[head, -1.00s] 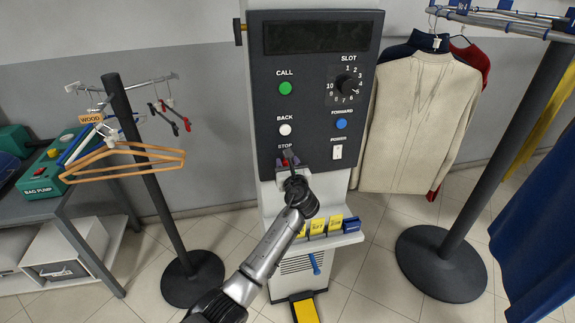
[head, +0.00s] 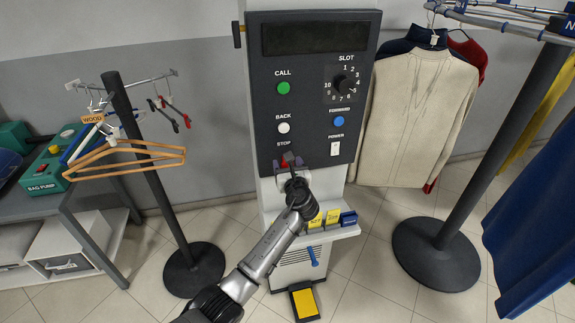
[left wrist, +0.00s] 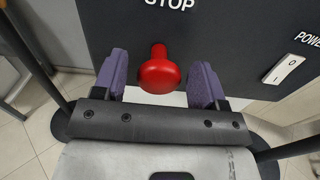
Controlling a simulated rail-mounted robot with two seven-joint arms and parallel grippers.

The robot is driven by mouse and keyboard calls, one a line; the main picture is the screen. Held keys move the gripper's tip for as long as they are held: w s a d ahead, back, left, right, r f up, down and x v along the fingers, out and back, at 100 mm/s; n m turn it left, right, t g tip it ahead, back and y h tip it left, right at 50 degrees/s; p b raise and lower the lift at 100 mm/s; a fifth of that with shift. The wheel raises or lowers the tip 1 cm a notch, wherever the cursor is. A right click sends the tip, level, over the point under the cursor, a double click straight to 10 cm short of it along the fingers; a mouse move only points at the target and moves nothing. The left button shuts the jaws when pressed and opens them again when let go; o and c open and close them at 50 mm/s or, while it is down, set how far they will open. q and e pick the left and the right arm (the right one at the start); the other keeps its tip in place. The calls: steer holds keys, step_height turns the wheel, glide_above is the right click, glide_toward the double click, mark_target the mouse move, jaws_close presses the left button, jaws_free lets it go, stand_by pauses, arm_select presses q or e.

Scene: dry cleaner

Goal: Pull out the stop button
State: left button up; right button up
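The red stop button (left wrist: 160,76) is a mushroom-shaped knob on a short stem, under the STOP label on the dark control panel (head: 312,100). In the left wrist view my left gripper (left wrist: 161,70) is open, with one purple-grey finger on each side of the button. Gaps show between both fingers and the knob, so neither touches it. In the head view my left gripper (head: 290,163) is at the panel's lower edge and mostly hides the button. My right gripper is in neither view.
The green CALL button (head: 283,88), white BACK button (head: 284,128), blue FORWARD button (head: 339,121) and white POWER switch (head: 335,149) are close by. A ledge with yellow and blue tags (head: 333,217) lies below. Hanger stands (head: 160,195) flank the machine.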

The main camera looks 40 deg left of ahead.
arm_select(q)
steer(key=shift+w, duration=0.1)
steer(key=p+v, duration=0.2)
steer(key=v, duration=1.1)
steer(key=shift+s+d, duration=0.2)
steer(key=shift+s, duration=0.1)
